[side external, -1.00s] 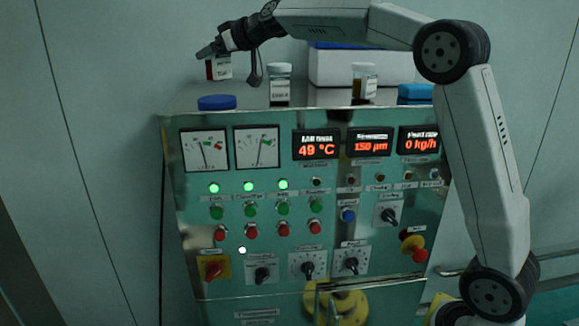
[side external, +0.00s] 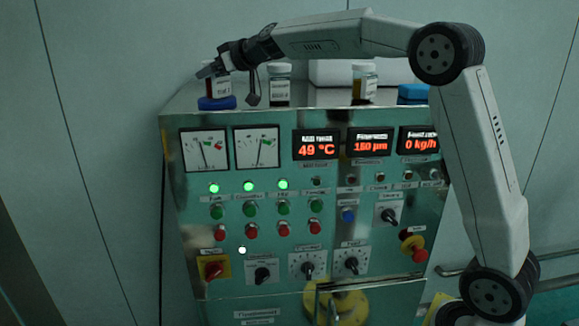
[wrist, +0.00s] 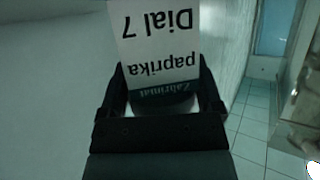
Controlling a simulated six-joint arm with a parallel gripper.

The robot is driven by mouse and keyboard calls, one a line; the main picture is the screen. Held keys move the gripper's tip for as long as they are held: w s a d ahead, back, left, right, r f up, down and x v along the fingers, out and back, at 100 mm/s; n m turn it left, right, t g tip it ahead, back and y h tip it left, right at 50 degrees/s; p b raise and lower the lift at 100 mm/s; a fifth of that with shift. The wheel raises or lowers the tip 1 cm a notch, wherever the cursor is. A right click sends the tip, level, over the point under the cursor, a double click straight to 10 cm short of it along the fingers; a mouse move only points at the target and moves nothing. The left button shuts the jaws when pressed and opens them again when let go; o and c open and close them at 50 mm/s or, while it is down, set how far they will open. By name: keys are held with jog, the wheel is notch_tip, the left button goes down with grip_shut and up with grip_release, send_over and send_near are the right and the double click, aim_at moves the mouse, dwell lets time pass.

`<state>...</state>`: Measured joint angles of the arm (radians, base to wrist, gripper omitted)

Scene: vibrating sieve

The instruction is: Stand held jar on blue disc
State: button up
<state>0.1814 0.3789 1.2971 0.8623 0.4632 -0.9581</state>
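The held jar (side external: 218,88) has a white label and dark red contents; it stands upright directly over the blue disc (side external: 217,103). Its lower edge meets the disc in the side view, and I cannot tell whether it rests on it or hovers just above. My gripper (side external: 210,71) is shut on the jar near its top. In the wrist view, the jar's label (wrist: 160,40) reads "Dial 7" and "paprika" upside down, between my two fingers (wrist: 160,95). The jar's top is mostly hidden by my gripper.
The disc lies at the left end of the metal cabinet top. Another jar (side external: 279,88) stands just right of my gripper, and an amber jar (side external: 364,84) farther right. A white box (side external: 335,72) and a blue item (side external: 412,93) are also on top.

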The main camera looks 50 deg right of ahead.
jog(key=shift+o, duration=0.7)
jog(key=shift+r, duration=0.15)
jog(key=shift+s+r, duration=0.1)
jog(key=v, duration=1.1)
jog(key=shift+s+r, duration=0.2)
jog(key=shift+s, duration=0.15)
jog(key=shift+d, duration=0.15)
dwell(0.7)
